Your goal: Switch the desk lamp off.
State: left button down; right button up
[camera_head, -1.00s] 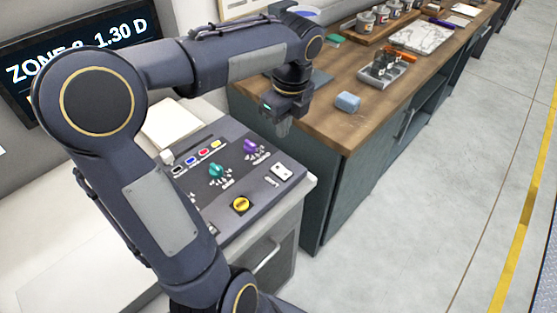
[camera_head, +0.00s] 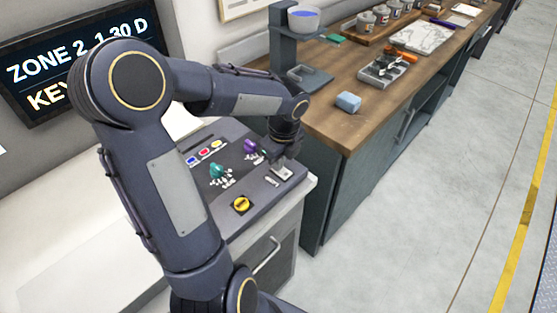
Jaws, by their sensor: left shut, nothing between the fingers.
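My left gripper (camera_head: 281,163) is shut and empty. It points down over the right end of the dark control panel (camera_head: 222,196), right at a small white switch plate (camera_head: 285,173). Its fingers cover part of the plate. I cannot tell whether they touch it. A smaller light part (camera_head: 272,182) sits just in front of the plate. I cannot make out a desk lamp in this view, nor the switch's position. My right gripper is not in view.
The panel also carries a teal knob (camera_head: 217,171), a purple knob (camera_head: 250,147) partly beside my wrist, a yellow round button (camera_head: 241,204) and several coloured buttons. A sign (camera_head: 60,60) hangs at left.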

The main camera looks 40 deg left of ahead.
pick_arm(q)
jog(key=shift+h+p, duration=0.3)
jog(key=shift+p, duration=0.4)
jog(key=shift+a+f, duration=0.2)
jog(key=shift+f, duration=0.2)
jog(key=shift+s+d, duration=0.1)
jog(key=shift+d, duration=0.1)
jog(key=shift+s+d, duration=0.1)
jog(key=shift+d, duration=0.3)
jog(key=shift+d+r, duration=0.1)
jog(key=shift+d, duration=0.25)
